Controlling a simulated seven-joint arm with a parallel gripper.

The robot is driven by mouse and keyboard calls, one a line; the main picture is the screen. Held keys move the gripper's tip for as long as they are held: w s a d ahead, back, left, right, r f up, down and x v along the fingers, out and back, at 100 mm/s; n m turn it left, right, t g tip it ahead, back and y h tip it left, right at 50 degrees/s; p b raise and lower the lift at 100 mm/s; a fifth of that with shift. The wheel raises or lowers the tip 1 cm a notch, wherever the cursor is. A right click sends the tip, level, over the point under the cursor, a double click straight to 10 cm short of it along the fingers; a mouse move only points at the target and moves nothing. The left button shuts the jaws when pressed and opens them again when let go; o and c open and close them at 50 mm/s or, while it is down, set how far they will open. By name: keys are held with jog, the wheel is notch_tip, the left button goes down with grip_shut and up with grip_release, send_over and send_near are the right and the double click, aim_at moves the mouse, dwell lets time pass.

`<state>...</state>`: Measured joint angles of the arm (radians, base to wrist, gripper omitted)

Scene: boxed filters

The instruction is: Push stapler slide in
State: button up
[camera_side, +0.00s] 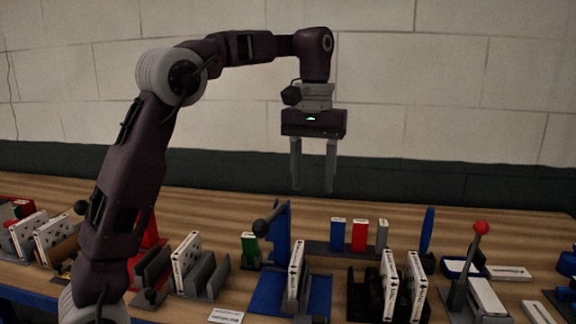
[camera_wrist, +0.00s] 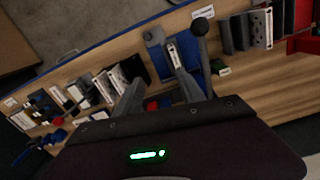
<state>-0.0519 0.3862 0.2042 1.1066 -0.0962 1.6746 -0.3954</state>
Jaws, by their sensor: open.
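My gripper (camera_side: 312,190) hangs above the bench pointing down, its two grey fingers apart and empty. Its fingers also show in the wrist view (camera_wrist: 159,77). Below it stands a blue fixture (camera_side: 278,232) with an arm ending in a black knob (camera_side: 261,227). A white boxed filter (camera_side: 296,262) stands upright in a grey holder on the fixture's blue base plate (camera_side: 318,297). To the right is a grey stand with a red-ball lever (camera_side: 480,228) beside a white box (camera_side: 488,297). I cannot tell which device is the stapler or make out its slide.
A rack behind holds blue, red and grey boxes (camera_side: 359,235). White boxes (camera_side: 389,285) stand in a black holder, and others (camera_side: 186,255) in a grey holder on the left. A blue upright handle (camera_side: 428,230) stands right of the rack. Air around my gripper is free.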

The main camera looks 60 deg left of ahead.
jog(key=a+n, duration=0.8)
jog(key=shift+a, duration=0.25)
jog(key=m, duration=1.5)
send_over(319, 318)
notch_tip(319, 318, down, 20)
jog(key=shift+a+f, duration=0.1)
jog(key=shift+f, duration=0.1)
notch_tip(319, 318, down, 7)
jog(key=shift+s+f, duration=0.1)
grip_shut()
